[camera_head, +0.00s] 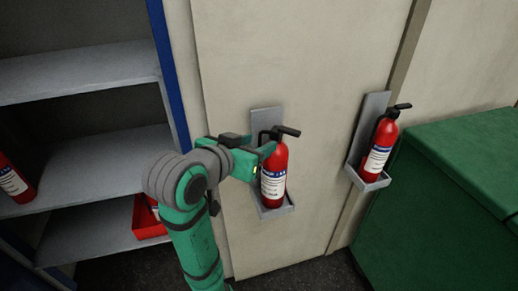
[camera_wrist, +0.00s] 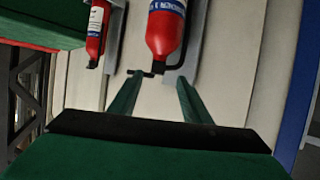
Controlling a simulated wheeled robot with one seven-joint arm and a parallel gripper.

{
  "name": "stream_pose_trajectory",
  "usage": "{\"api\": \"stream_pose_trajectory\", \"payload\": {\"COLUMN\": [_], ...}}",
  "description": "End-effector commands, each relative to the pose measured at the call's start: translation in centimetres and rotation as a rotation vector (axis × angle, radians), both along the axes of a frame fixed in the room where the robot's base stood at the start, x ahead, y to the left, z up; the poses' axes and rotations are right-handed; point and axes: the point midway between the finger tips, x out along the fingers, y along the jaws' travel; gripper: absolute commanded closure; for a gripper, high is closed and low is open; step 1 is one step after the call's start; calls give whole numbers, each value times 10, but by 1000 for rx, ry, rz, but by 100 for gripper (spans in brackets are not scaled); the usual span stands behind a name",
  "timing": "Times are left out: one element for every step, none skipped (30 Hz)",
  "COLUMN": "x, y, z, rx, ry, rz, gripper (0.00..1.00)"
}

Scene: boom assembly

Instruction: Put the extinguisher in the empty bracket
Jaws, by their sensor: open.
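A red extinguisher (camera_head: 274,172) with a white and blue label and black handle stands upright in the left grey wall bracket (camera_head: 266,115). My gripper (camera_head: 262,156) is open at its upper part, left of and close to its neck. In the wrist view, which looks turned over, the open fingers (camera_wrist: 159,82) lie around the handle end of this extinguisher (camera_wrist: 166,34); I cannot tell whether they touch it. A second extinguisher (camera_head: 381,142) stands in the right bracket (camera_head: 369,112) and also shows in the wrist view (camera_wrist: 96,30). Both brackets in view hold an extinguisher.
Grey shelves (camera_head: 85,77) with a blue post (camera_head: 170,75) stand at the left. They hold another extinguisher (camera_head: 14,182) and a red tray (camera_head: 146,222). A green bin (camera_head: 450,165) stands at the right, close to the right bracket. Dark floor shows below.

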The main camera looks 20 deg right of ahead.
Motion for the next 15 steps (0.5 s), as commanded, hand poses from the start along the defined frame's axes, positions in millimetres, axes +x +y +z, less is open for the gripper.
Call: {"api": "stream_pose_trajectory", "payload": {"x": [-1,-2,-2,-2,-2,-2,-2,-2,-1,0,1,3,4,5,7], "y": [0,1,0,0,0,0,0,0,-1,-1,-2,-3,-4,-5,-5], "z": [1,1,1,1,1,1,0,-1,-5,-8,-13,-21,-28,-36,-48], "rx": [0,0,0,0,0,0,-1,-4,-11,-18,-30,-47,-64,-81,-107], "ry": [0,0,0,-1,-1,0,1,3,5,8,12,18,23,28,35], "rz": [-1,-1,-2,-4,-4,-3,-3,-1,3,7,13,22,30,41,58], "gripper": [56,56,56,56,56,56,56,56,56,56,56,56,56,56,56]}}
